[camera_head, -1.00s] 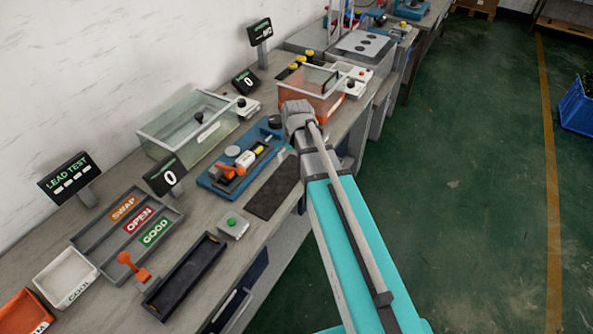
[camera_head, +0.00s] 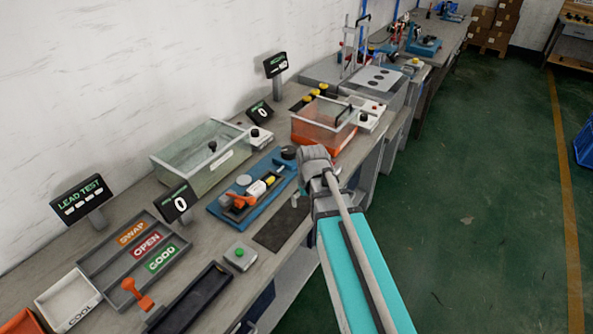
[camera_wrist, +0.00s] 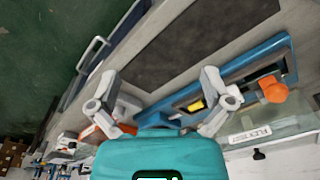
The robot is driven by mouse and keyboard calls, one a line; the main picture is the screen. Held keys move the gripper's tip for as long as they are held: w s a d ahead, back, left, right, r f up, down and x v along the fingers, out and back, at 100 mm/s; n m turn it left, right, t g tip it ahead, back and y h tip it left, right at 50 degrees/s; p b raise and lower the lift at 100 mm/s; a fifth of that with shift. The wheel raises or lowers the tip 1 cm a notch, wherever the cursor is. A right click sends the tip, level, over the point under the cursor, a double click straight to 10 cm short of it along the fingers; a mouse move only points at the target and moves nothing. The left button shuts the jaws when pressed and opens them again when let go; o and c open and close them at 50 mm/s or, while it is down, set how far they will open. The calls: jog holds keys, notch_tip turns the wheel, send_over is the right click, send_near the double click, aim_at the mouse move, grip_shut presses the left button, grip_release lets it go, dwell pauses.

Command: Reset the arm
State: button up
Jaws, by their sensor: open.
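My teal and grey arm reaches up from the bottom right in the head view, over the front edge of the bench. The jaws are hidden there behind the arm's end. In the wrist view my gripper (camera_wrist: 158,108) has its two grey fingers spread wide apart, with nothing between them. The blue test fixture (camera_head: 225,215) with an orange lever lies on the bench to the left of the arm's end. It also shows in the wrist view (camera_wrist: 270,45), beyond the right finger.
A dark mat (camera_head: 281,227) lies beside the fixture. A clear lidded tank (camera_head: 185,165) and an orange-based clear box (camera_head: 318,141) stand behind. A sorting tray (camera_head: 105,265), a black tray (camera_head: 188,303) and a green-button box (camera_head: 239,256) are at left.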

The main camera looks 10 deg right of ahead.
jog(key=s+g, duration=0.1)
jog(key=s, duration=0.7)
jog(key=shift+s+m, duration=0.3)
dwell(2.3)
